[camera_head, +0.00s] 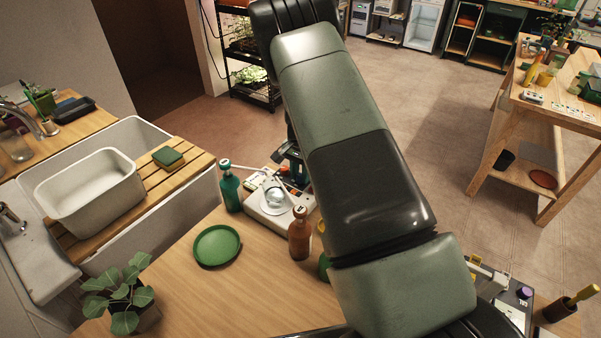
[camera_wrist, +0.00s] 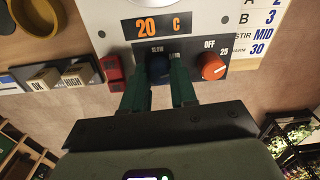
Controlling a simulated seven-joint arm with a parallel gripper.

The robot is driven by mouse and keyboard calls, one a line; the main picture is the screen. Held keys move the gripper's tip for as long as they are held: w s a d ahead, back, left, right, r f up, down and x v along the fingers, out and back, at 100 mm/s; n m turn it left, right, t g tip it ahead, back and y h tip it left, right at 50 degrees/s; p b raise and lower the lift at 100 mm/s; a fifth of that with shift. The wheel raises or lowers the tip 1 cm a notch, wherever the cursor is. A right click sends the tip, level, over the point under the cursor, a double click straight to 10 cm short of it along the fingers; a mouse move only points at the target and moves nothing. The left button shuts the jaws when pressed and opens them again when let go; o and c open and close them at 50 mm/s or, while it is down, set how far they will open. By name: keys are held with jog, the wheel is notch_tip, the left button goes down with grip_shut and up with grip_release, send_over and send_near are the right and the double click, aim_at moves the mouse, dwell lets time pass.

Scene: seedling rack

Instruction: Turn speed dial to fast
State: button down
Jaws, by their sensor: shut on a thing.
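In the head view, the white device (camera_head: 258,213) with a round glass vessel stands on the wooden bench. My arm hides part of it, and the dial cannot be made out there.
In the wrist view, an orange dial (camera_wrist: 213,67) marked OFF and 25 sits close right of the fingers. A display (camera_wrist: 158,26) reads 20 C. In the head view, a teal bottle (camera_head: 230,189) and a brown bottle (camera_head: 299,236) stand beside the device. A green plate (camera_head: 217,246) lies nearby.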

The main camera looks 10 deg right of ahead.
jog(key=m, duration=0.4)
jog(key=shift+m, duration=2.1)
jog(key=c, duration=0.9)
grip_release()
notch_tip(320, 180, up, 11)
jog(key=shift+s+f, duration=0.1)
